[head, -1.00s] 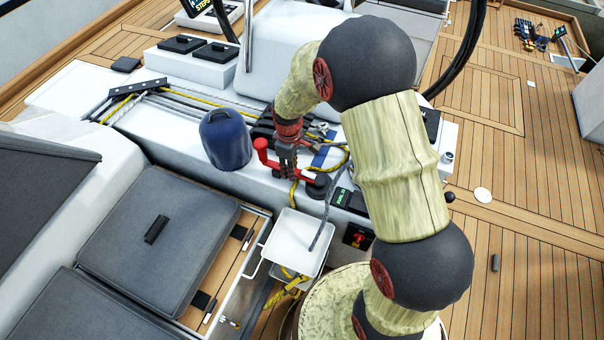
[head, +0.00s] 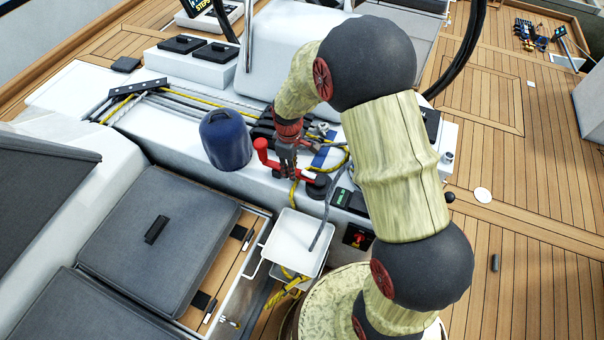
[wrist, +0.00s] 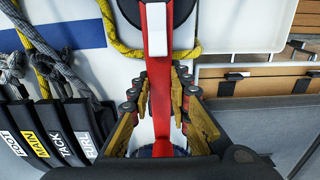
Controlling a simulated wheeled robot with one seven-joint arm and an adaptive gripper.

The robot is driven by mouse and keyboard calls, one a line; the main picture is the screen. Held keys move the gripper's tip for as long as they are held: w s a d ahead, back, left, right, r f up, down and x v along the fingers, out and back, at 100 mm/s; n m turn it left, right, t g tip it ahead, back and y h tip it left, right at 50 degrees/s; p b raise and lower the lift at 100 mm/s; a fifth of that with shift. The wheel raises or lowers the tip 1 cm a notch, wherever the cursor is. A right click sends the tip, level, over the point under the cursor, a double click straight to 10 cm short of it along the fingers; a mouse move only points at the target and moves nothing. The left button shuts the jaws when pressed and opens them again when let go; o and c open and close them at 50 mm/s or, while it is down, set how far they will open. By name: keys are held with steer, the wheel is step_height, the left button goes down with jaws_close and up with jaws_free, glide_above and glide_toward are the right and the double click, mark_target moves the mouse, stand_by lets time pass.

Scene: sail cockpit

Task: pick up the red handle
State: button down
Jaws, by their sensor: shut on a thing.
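The red handle (head: 272,166) lies above the white ledge beside the blue-covered drum, with an upright grip at its left end and a dark round base (head: 318,187) at its right end. My gripper (head: 288,172) points down over the middle of the handle and is shut on it. In the wrist view the red handle (wrist: 158,80) runs lengthwise between the fingers of my gripper (wrist: 160,100), which press in from both sides. A white patch shows on the handle's far part. The lower end of the handle is partly hidden by my gripper.
A blue-covered drum (head: 226,140) stands just left of the handle. Black labelled clutches (wrist: 50,135) and a yellow rope (wrist: 120,40) are close by. A white tray (head: 292,238) sits in front, and a grey cushion (head: 160,225) is at lower left.

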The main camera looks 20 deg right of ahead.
steer(key=shift+r+p, duration=1.85)
steer(key=shift+r, duration=0.7)
